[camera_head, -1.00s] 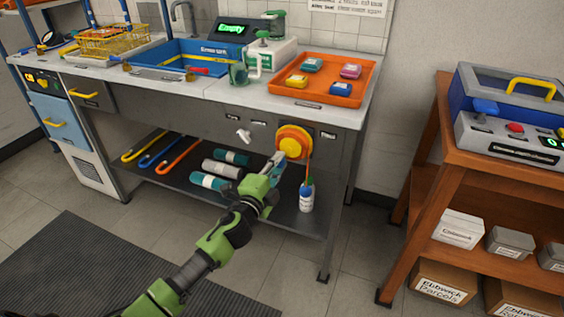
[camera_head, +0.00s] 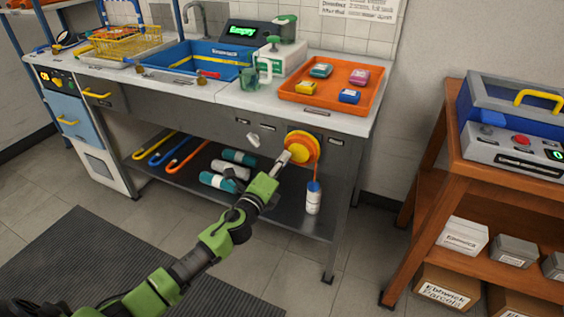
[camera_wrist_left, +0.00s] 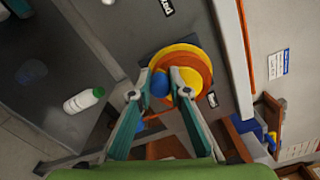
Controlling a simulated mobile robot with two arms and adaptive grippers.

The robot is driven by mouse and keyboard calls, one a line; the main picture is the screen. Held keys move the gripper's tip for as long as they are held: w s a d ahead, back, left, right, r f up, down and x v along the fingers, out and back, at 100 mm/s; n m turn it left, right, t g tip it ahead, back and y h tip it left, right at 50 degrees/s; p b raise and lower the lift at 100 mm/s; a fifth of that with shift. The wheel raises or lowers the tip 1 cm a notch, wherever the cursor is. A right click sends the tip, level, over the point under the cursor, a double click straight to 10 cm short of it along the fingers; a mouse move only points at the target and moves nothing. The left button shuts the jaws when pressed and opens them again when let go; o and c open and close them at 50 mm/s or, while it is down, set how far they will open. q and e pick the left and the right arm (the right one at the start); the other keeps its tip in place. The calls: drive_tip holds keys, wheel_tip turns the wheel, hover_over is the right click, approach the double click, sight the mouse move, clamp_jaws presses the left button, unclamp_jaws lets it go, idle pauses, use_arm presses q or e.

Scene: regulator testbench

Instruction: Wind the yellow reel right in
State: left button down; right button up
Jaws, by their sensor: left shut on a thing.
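My right gripper is not in view.
A white tap-like handle (camera_head: 253,140) sticks out left of the reel. The lower shelf (camera_head: 270,213) bears teal and white cylinders and several hooked rods. An orange tray (camera_head: 332,107) with coloured blocks stands above. A wooden rack (camera_head: 430,170) stands at right, with floor between.

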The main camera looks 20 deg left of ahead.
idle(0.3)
use_arm(q)
drive_tip(key=c, duration=1.9)
unclamp_jaws()
drive_tip(key=s, duration=1.2)
drive_tip(key=shift+a, duration=0.15)
